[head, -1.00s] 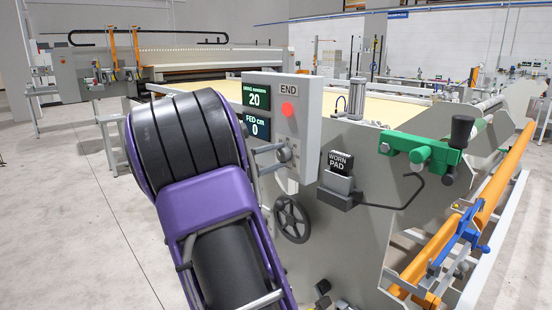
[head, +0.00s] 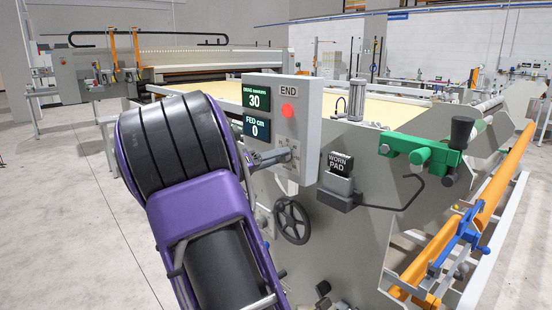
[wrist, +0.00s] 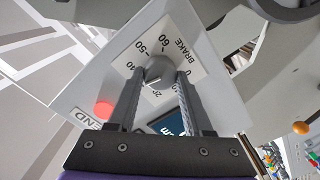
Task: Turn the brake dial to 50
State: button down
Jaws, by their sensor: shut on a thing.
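My gripper (wrist: 158,78) is shut on the knob, one finger on each side. In the head view my gripper (head: 285,154) reaches the face of the grey control panel (head: 305,110), and the dial is largely hidden there. The upper green display (head: 257,97) on the panel reads 30. A pale mark shows on the knob, but its exact setting is hard to read.
A lower display (head: 256,128) reads FED cm 0. A red button (head: 288,110) sits under the END label. A black handwheel (head: 292,221) is below the panel; a WORN PAD block (head: 340,164) and a green clamp (head: 420,152) are to the right. Open floor lies left.

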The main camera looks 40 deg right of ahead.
jog(key=shift+s+m, duration=0.1)
jog(key=shift+m, duration=7.4)
jog(key=shift+c, duration=1.5)
grip_release()
jog(key=s+a, duration=0.1)
jog(key=a, duration=1.6)
jog(key=shift+s+a, duration=0.2)
